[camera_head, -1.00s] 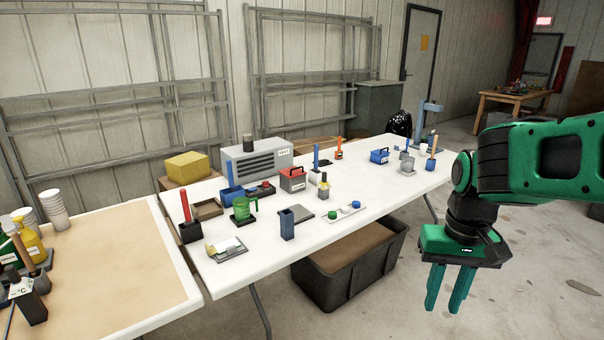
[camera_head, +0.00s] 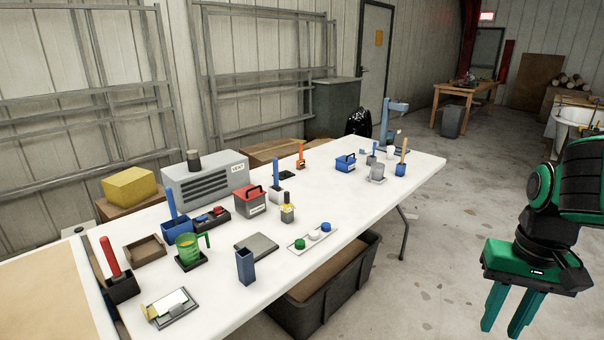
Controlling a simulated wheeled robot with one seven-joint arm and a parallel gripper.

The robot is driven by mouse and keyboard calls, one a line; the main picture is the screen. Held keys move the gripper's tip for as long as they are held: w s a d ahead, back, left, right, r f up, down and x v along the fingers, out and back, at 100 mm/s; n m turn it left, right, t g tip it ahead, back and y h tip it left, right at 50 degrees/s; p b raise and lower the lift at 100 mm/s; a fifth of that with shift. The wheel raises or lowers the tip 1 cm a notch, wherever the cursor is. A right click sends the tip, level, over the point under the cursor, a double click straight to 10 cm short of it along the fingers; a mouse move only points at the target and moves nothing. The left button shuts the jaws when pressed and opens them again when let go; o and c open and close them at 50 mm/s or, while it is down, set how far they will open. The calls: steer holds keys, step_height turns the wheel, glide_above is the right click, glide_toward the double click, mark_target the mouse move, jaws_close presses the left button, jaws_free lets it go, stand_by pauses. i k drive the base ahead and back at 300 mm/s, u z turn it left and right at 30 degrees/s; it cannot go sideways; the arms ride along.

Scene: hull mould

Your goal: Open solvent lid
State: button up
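Two lidded boxes with handles stand on the white table. One is a grey box with a red lid (camera_head: 250,200), near the middle, and its lid looks shut. The other is a blue box (camera_head: 345,162) farther back, and it also looks shut. My gripper (camera_head: 502,328) hangs at the lower right, off the table over the floor, far from both boxes. Its two green fingers point down, apart, with nothing between them.
A white table (camera_head: 335,205) carries a grey vent unit (camera_head: 207,183), a green jug (camera_head: 188,249), a blue upright holder (camera_head: 245,267) and a tray of coloured caps (camera_head: 312,237). A black bin (camera_head: 325,300) sits under the front edge.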

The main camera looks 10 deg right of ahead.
mark_target(247, 194)
steer(key=z, duration=0.05)
steer(key=i, duration=1.4)
steer(key=u, duration=0.65)
